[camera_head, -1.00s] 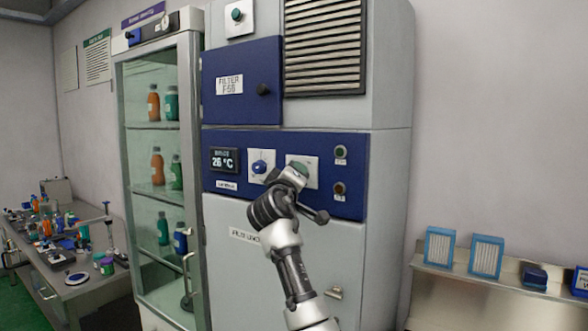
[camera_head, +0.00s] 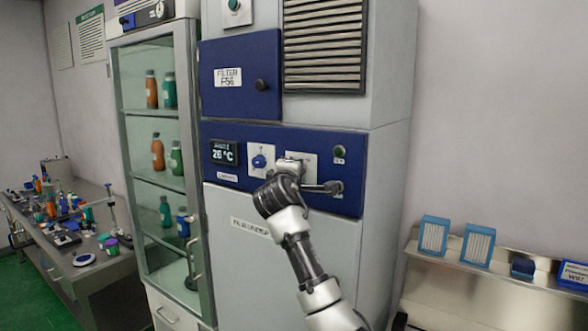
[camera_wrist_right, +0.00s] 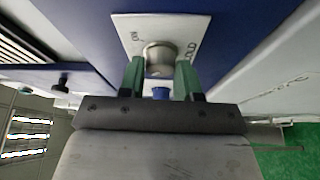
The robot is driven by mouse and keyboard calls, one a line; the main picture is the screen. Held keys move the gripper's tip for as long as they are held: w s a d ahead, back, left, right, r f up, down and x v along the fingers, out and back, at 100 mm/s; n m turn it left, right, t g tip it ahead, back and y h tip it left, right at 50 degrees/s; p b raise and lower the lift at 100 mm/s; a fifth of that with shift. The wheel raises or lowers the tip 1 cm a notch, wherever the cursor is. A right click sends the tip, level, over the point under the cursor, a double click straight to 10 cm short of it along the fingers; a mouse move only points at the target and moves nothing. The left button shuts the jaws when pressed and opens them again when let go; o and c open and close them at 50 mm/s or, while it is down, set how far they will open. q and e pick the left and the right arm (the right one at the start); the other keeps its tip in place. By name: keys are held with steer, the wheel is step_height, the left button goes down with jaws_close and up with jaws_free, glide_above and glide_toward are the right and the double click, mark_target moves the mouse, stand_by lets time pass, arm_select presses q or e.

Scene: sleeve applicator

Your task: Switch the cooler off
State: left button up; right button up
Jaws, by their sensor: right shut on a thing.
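The cooler is a tall grey cabinet (camera_head: 385,200) with a dark blue control panel (camera_head: 320,146). The panel has a display (camera_head: 224,152) that reads about 26 °C, a blue knob (camera_head: 260,161) on a white plate, and a second white plate behind my right gripper (camera_head: 288,166). In the right wrist view, my right gripper (camera_wrist_right: 160,78) has its green fingers on both sides of a round grey knob (camera_wrist_right: 160,58) on a white plate (camera_wrist_right: 188,27) and is shut on it. The plate's lettering is only partly legible. The blue knob also shows between the fingers (camera_wrist_right: 160,93). My left gripper is out of view.
A green lamp (camera_head: 339,152) is on the panel's right; a lower lamp is mostly hidden by my gripper. A blue filter door (camera_head: 240,100) is above. A glass cabinet (camera_head: 120,150) with bottles stands left, a shelf (camera_head: 425,264) with filters right.

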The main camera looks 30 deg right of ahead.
stand_by(0.3)
steer(key=o, duration=0.9)
steer(key=b+v, duration=0.5)
steer(key=v, duration=0.5)
steer(key=shift+s+a+b, duration=0.2)
steer(key=shift+a+b, duration=0.1)
